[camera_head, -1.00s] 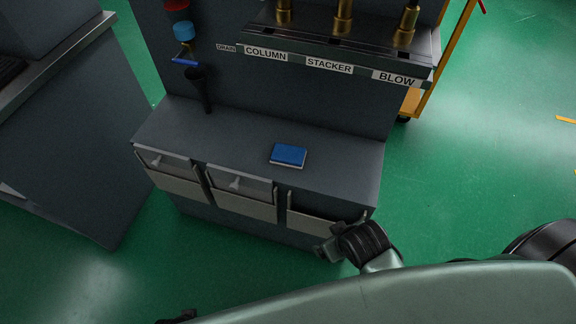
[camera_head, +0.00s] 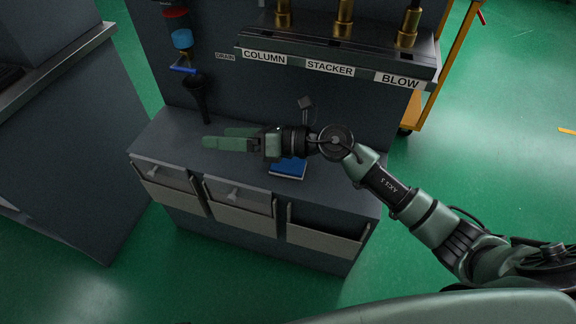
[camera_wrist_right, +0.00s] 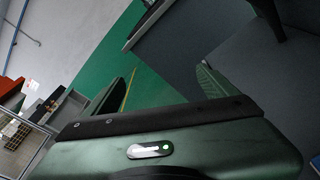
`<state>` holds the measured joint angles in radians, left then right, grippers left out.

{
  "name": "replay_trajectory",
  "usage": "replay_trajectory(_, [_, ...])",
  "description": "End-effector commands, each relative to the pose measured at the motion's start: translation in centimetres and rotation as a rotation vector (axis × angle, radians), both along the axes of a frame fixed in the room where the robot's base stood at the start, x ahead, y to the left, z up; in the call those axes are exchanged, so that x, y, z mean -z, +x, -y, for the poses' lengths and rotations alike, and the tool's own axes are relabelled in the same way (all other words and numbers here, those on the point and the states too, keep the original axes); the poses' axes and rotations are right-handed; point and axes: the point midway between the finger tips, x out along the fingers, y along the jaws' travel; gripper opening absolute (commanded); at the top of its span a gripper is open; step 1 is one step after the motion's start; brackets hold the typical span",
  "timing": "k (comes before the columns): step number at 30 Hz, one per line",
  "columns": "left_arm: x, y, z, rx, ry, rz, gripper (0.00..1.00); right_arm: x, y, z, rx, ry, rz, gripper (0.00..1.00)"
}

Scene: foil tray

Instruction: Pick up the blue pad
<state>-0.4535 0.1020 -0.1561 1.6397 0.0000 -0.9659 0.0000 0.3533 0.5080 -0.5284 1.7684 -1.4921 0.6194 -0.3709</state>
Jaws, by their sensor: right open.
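The blue pad (camera_head: 289,169) lies flat on the grey worktop of the bench in the head view, partly hidden by my right wrist. Only a sliver of blue shows at the lower right edge of the right wrist view (camera_wrist_right: 316,163). My right gripper (camera_head: 213,138) reaches in from the right over the worktop and points left, past the pad. Its jaws are open with nothing between them, and the fingers stand apart in the right wrist view (camera_wrist_right: 160,85). My left gripper does not show.
A black funnel-shaped holder (camera_head: 199,97) stands at the back left of the worktop (camera_head: 165,140). Above is a shelf with brass fittings and labels (camera_head: 330,68). Open-fronted bins (camera_head: 325,238) hang along the front. A yellow cart frame (camera_head: 433,85) stands at the right.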

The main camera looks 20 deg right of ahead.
Motion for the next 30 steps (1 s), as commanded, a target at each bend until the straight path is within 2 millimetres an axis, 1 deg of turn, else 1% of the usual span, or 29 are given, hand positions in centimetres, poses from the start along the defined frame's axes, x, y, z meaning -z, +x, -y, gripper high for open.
replay_trajectory(1, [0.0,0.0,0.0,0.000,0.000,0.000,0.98,2.4,0.4,1.1,-0.071,-0.192,0.042,0.87])
replay_trajectory(2, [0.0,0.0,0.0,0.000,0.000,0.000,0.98,4.1,0.5,2.0,-0.112,-0.306,0.055,0.87])
replay_trajectory(3, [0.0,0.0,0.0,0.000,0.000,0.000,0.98,6.0,0.7,3.6,-0.161,-0.451,0.064,0.87])
replay_trajectory(5, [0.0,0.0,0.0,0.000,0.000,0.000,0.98,8.5,1.1,6.6,-0.219,-0.646,0.060,0.87])
replay_trajectory(6, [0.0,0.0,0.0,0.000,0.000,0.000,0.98,9.7,1.4,8.8,-0.248,-0.760,0.050,0.87])
replay_trajectory(9, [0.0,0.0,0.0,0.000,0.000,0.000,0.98,11.4,1.9,13.8,-0.297,-0.979,0.010,0.87])
replay_trajectory(12, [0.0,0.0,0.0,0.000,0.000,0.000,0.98,12.1,2.0,17.0,-0.321,-1.102,-0.029,0.87])
replay_trajectory(13, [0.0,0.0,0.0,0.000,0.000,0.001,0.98,12.3,2.0,17.5,-0.325,-1.124,-0.036,0.87])
replay_trajectory(15, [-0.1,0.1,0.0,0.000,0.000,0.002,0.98,12.8,2.1,18.2,-0.331,-1.152,-0.048,0.87])
replay_trajectory(17, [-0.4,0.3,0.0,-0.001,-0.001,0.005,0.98,13.4,2.2,18.1,-0.333,-1.161,-0.051,0.87])
replay_trajectory(23, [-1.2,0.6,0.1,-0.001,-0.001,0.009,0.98,15.5,2.8,17.2,-0.333,-1.157,-0.052,0.87])
replay_trajectory(27, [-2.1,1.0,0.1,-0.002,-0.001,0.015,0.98,17.2,3.6,16.1,-0.333,-1.153,-0.052,0.87])
replay_trajectory(30, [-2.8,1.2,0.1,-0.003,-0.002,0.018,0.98,18.5,3.9,15.7,-0.333,-1.155,-0.051,0.87])
